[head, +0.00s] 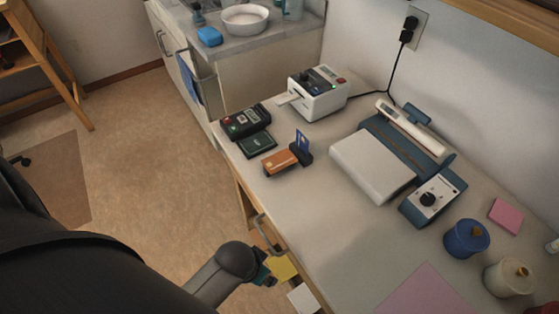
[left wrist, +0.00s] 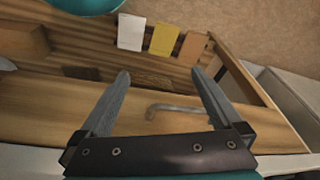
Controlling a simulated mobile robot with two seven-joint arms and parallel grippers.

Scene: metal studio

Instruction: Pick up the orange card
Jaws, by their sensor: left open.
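In the left wrist view an orange card (left wrist: 192,49) is at the right end of a row, beside a yellow card (left wrist: 164,40) and a white card (left wrist: 131,32), against wood. The head view shows the yellow card (head: 282,267) and white card (head: 302,298) below the desk's front edge; I cannot make out the orange card there. My left gripper (left wrist: 160,76) is open and empty, its fingers pointing toward the row and apart from the cards. In the head view the left gripper (head: 264,274) is partly hidden by its own wrist. My right gripper is not in view.
A metal handle (left wrist: 178,108) lies between my left fingers in the wrist view. On the desk (head: 335,245) are an orange-brown item (head: 280,162), a white printer-like device (head: 318,92), a scale-like device (head: 375,165) and a blue jar (head: 466,238). The desk's front middle is clear.

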